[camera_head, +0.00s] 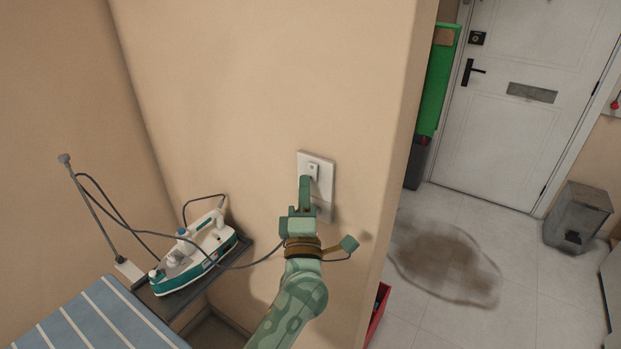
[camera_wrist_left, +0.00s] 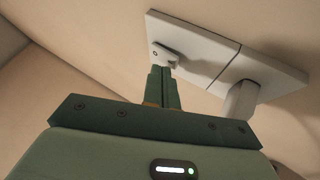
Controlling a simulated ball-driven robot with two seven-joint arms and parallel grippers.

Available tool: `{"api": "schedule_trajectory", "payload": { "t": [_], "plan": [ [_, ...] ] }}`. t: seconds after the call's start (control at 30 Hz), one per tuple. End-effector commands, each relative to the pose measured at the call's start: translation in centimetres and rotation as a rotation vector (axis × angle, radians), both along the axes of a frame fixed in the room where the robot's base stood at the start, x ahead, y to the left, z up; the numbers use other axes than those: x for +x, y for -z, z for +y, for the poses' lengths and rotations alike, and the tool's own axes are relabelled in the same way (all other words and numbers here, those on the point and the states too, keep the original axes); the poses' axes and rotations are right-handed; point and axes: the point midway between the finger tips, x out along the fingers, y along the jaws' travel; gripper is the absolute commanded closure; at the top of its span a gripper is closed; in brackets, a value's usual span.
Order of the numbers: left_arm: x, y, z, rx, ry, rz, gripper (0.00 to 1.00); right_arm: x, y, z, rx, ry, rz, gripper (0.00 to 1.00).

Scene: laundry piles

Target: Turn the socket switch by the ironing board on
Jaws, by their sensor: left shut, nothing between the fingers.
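A white socket plate (camera_head: 328,184) is on the beige wall to the right of the ironing board (camera_head: 85,325). Its small switch (camera_head: 313,170) sits on the upper half; the plate (camera_wrist_left: 205,35) and switch (camera_wrist_left: 164,54) also show in the left wrist view. My left gripper (camera_head: 305,180) is shut and empty, its fingertips (camera_wrist_left: 163,70) right at the switch's edge. They look touching or nearly so; I cannot tell which. A pale plug-like piece (camera_wrist_left: 241,98) sticks out of the plate's other half. In the head view my gripper hides the lower plate. My right gripper is not in view.
A teal and white iron (camera_head: 195,258) rests on the board's end, its dark cord (camera_head: 255,262) running behind my left gripper. The wall corner is close on the right. Beyond it are a door (camera_head: 535,90), a bin (camera_head: 578,215) and a stained floor patch (camera_head: 447,262).

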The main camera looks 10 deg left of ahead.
Motion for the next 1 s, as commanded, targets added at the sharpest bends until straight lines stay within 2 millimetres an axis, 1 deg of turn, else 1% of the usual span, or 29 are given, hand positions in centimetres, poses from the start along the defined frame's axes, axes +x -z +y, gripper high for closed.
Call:
{"api": "schedule_trajectory", "payload": {
  "t": [0.57,0.87,1.0],
  "plan": [
    [0.57,0.12,-0.2,0.0,0.0,0.0,1.0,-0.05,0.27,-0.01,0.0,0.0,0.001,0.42],
    [0.51,0.07,-0.18,0.0,0.0,0.0,1.0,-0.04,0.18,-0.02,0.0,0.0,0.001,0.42],
    [0.13,-0.11,-0.04,0.001,0.0,0.0,1.0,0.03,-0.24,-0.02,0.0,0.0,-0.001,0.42]
  ]
}}
